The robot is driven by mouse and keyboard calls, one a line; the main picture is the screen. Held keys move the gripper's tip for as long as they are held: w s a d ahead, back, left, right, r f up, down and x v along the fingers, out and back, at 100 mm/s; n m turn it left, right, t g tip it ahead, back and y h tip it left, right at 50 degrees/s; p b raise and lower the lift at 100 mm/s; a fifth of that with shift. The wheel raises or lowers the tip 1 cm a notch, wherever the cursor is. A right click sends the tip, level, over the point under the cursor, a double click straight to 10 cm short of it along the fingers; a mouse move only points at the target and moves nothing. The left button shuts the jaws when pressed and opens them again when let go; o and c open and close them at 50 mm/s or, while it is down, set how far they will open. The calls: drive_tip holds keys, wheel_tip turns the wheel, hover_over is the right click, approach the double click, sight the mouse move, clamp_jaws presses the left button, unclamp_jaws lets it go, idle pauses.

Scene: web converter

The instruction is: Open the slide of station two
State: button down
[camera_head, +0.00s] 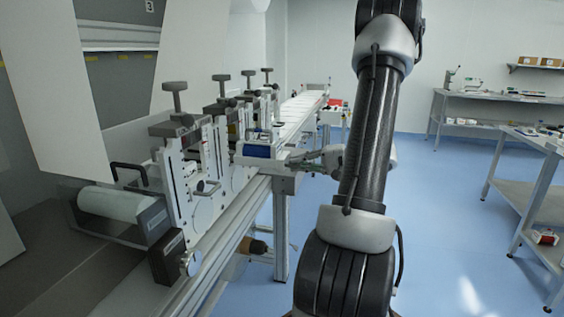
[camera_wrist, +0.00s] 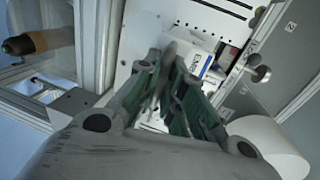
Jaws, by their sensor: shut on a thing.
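My gripper (camera_head: 301,163) reaches in from the right at the machine's front side in the head view, beside a white unit with a blue top (camera_head: 258,151). In the wrist view my gripper (camera_wrist: 167,70) has its green-grey fingers closed around a thin grey bar, which I take to be the slide handle (camera_wrist: 162,76). The fingers hide most of it. A white block with blue print (camera_wrist: 199,64) sits just right of the fingertips. I cannot read a station number or tell how far the slide stands out.
Several stations with T-shaped knobs (camera_head: 174,88) line the machine, with a white roll (camera_head: 112,203) at the near end. A metal rail (camera_head: 226,225) edges the front. The blue floor (camera_head: 445,200) right of my arm is clear up to the benches.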

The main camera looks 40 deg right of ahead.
drive_tip(key=shift+s+d+f, duration=0.1)
drive_tip(key=shift+s+d, duration=0.3)
drive_tip(key=shift+s, duration=0.2)
drive_tip(key=shift+s+d+f, duration=0.1)
drive_tip(key=shift+s+d, duration=0.25)
drive_tip(key=shift+s, duration=0.2)
drive_tip(key=c, duration=1.5)
unclamp_jaws()
drive_tip(key=shift+c, duration=0.2)
drive_tip(key=shift+w+r, duration=0.1)
drive_tip(key=shift+d+r, duration=0.1)
drive_tip(key=v, duration=1.2)
